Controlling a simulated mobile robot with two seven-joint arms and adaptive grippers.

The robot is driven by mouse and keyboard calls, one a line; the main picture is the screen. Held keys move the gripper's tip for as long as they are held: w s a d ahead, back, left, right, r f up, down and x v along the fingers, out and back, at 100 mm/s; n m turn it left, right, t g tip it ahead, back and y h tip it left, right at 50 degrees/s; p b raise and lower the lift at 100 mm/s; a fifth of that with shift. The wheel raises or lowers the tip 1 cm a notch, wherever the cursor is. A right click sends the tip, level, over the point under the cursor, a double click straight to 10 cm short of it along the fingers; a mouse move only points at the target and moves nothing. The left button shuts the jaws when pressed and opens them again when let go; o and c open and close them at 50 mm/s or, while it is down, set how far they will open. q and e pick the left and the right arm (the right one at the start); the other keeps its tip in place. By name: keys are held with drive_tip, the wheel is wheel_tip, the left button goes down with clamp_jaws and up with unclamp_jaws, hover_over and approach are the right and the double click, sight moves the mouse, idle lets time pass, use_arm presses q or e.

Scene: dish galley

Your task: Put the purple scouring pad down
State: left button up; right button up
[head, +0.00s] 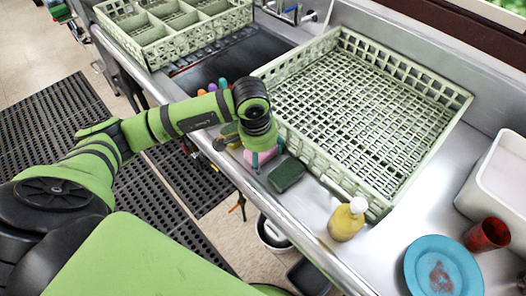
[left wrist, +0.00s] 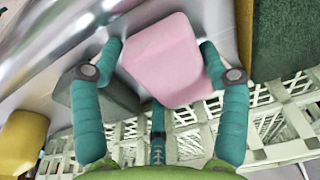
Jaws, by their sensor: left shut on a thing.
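The scouring pad (left wrist: 163,60), a pinkish-purple block, is between the teal fingers of my left gripper (left wrist: 162,62) in the left wrist view. The gripper is shut on it, with a finger at each side. In the head view the pad (head: 262,158) shows partly below the left gripper (head: 266,159), over the front strip of the steel counter (head: 311,205). I cannot tell whether the pad touches the counter. My right gripper is not in view.
A dark green pad (head: 287,174) lies close to the right of the held pad. A yellow pump bottle (head: 347,219) stands farther right. A large pale green rack (head: 447,102) is just behind. A blue plate (head: 415,279) and red cup (head: 487,235) are at the right.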

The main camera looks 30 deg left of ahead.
use_arm(q)
drive_tip(key=o, duration=1)
drive_tip(key=shift+r+p, duration=0.2)
drive_tip(key=shift+p, duration=0.15)
drive_tip(key=shift+r+b, duration=0.35)
drive_tip(key=r+b, duration=0.1)
drive_tip(key=r, duration=0.2)
drive_tip(key=s+r+b, duration=0.1)
drive_tip(key=r, duration=0.3)
drive_tip(key=r+b, duration=0.1)
drive_tip(key=r, duration=0.3)
drive_tip(key=shift+s+a, duration=0.3)
